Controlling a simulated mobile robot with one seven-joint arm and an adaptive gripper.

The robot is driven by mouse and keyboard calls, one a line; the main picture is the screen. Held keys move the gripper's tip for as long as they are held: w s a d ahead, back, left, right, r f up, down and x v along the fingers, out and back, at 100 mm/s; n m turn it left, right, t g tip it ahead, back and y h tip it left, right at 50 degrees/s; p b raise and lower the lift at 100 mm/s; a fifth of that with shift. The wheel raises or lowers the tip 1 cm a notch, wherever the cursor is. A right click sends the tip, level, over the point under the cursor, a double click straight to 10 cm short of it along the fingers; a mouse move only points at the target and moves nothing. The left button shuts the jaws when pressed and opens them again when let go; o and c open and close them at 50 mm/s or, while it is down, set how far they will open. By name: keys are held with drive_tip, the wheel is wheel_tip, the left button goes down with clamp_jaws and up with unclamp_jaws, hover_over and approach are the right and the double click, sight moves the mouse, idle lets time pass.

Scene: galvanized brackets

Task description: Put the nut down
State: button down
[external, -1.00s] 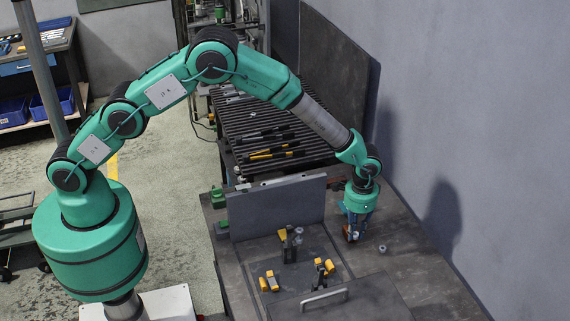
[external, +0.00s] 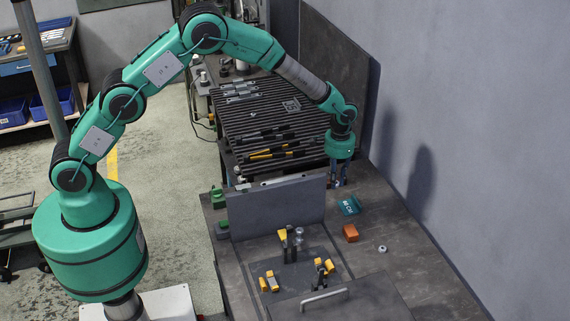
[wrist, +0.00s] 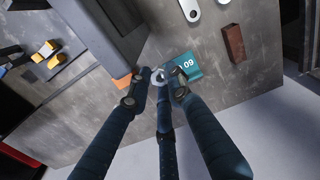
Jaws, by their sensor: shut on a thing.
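My gripper (external: 338,181) is in the air above the far right part of the work table in the external view. In the wrist view its dark fingers (wrist: 155,94) are closed together around a small pale ring-shaped nut (wrist: 157,77), partly hidden by the fingertips. Behind it is a teal plate marked 09 (wrist: 190,64), which also lies on the table in the external view (external: 349,205). Another nut (external: 382,250) lies on the table to the right of an orange block (external: 350,232). Whether the held nut shows in the external view I cannot tell.
An upright grey panel (external: 277,208) stands left of my gripper, with a fixture with yellow clamps (external: 270,282) in front. The slatted rack (external: 265,120) is behind. A brown bar (wrist: 233,43) and pale metal brackets (wrist: 190,9) lie nearby. The wall closes the right side.

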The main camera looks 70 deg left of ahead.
drive_tip(key=s+a+n, duration=0.2)
drive_tip(key=s+a, duration=0.1)
drive_tip(key=a, duration=0.8)
drive_tip(key=s+a+n, duration=0.2)
drive_tip(key=a+n, duration=0.1)
drive_tip(key=a, duration=0.8)
drive_tip(key=s+a+n, duration=0.2)
drive_tip(key=s+a, duration=0.1)
drive_tip(key=a, duration=0.7)
drive_tip(key=s+a+n, duration=0.4)
drive_tip(key=s+a, duration=0.7)
drive_tip(key=a, duration=0.3)
drive_tip(key=s+a+n, duration=0.5)
drive_tip(key=s+a, duration=0.6)
drive_tip(key=a, duration=0.3)
wheel_tip(320, 180, down, 10)
drive_tip(key=shift+a+b, duration=0.15)
drive_tip(key=shift+b, duration=0.2)
drive_tip(key=shift+r, duration=0.1)
drive_tip(key=shift+w, duration=0.15)
hover_over(238, 124)
drive_tip(key=shift+f+p, duration=0.4)
drive_tip(key=shift+f, duration=0.35)
drive_tip(key=shift+d, duration=0.2)
